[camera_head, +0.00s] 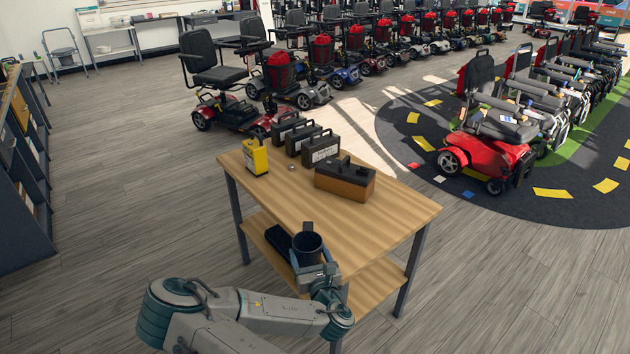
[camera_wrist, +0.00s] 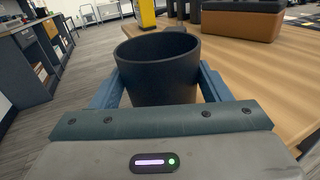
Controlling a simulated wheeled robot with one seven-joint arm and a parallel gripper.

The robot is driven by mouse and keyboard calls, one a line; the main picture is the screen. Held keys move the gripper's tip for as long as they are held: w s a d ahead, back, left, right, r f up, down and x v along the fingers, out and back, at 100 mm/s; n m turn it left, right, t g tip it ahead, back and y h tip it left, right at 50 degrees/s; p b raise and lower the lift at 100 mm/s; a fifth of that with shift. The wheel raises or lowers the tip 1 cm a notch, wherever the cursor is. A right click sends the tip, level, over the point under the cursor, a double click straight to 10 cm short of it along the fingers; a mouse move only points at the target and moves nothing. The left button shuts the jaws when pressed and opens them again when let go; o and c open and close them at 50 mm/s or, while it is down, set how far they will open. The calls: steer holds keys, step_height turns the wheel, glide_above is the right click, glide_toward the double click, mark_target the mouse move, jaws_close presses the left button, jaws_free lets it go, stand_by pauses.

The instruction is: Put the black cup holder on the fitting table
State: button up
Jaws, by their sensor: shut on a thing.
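The black cup holder (camera_head: 307,247) is a dark round open-topped cup, held upright between the fingers of my gripper (camera_head: 312,268). It also fills the middle of the wrist view (camera_wrist: 160,62), with a blue finger of my gripper (camera_wrist: 160,92) on each side of it. The fitting table (camera_head: 385,215) has a light wooden top and dark legs. The cup holder is at the table's near left edge in the head view. I cannot tell whether its base touches the top.
A yellow box (camera_head: 256,158), several black battery cases (camera_head: 320,150) and a brown-and-black box (camera_head: 345,180) stand on the table's far part. A small round object (camera_head: 291,167) lies near them. The table's near right part is clear. A dark item (camera_head: 281,243) lies on the lower shelf.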

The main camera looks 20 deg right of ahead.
steer(key=w+d+r+h+b, duration=0.1)
steer(key=w+d+r+b, duration=0.15)
steer(key=d, duration=0.55)
steer(key=w+d+r+m+b, duration=0.15)
steer(key=d+r, duration=0.25)
steer(key=d, duration=0.4)
steer(key=w+d+r+h+b, duration=0.1)
steer(key=w+d+r+b, duration=0.15)
steer(key=d, duration=0.65)
glide_above(358, 236)
steer(key=a, duration=0.6)
steer(key=f, duration=0.6)
steer(key=shift+s+d+f+p, duration=0.1)
steer(key=shift+s+d+p, duration=0.2)
steer(key=shift+p, duration=0.1)
steer(key=shift+f, duration=1.95)
steer(key=shift+f+b, duration=0.2)
steer(key=shift+b, duration=0.1)
steer(key=o, duration=1)
